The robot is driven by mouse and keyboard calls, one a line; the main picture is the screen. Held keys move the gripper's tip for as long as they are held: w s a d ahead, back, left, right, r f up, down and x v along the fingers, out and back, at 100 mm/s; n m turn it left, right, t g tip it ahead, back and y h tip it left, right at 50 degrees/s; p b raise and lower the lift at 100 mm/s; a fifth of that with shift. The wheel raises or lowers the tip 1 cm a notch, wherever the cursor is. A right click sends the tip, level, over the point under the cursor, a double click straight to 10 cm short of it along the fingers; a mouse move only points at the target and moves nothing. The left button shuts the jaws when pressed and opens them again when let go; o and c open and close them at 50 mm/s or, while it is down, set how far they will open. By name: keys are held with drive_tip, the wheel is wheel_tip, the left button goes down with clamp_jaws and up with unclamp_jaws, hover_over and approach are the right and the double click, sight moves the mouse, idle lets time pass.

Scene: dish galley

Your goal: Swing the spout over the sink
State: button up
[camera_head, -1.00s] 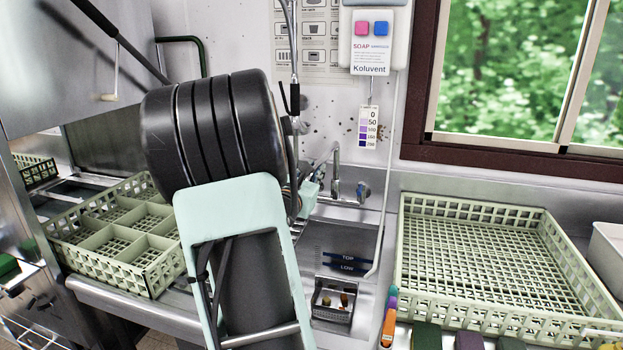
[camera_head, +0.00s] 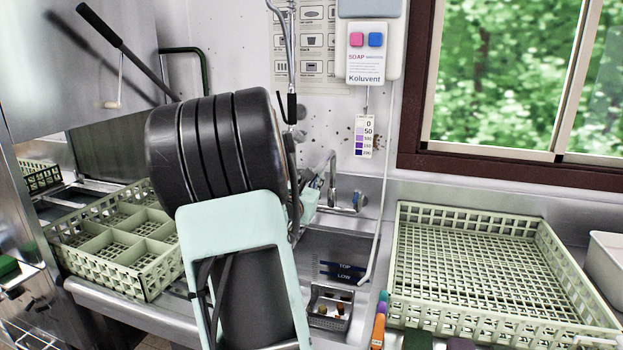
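The metal spout (camera_head: 332,168) rises from the back ledge and curves over to the left. A blue-marked tap knob (camera_head: 357,200) is just to its right. The sink (camera_head: 350,247) lies below and in front, its left part hidden by my arm. My gripper (camera_head: 312,198) is seen only in part, as a pale green and dark piece beside my dark wrist. It is close to the spout's left side; whether it touches cannot be told. Its fingers are too hidden and small to show whether they are open.
A small caddy (camera_head: 330,307) stands at the sink's front. A hanging hose (camera_head: 384,190) runs down to the sink's right side. A large green rack (camera_head: 401,260) is at right, a divided rack (camera_head: 60,248) at left. A sprayer pipe (camera_head: 291,60) hangs behind my arm.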

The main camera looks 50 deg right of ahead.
drive_tip(key=o, duration=0.3)
drive_tip(key=shift+s+d, duration=0.1)
drive_tip(key=shift+s, duration=0.1)
drive_tip(key=shift+o, duration=0.2)
drive_tip(key=shift+a, duration=0.4)
drive_tip(key=v, duration=1.1)
drive_tip(key=shift+s, duration=0.2)
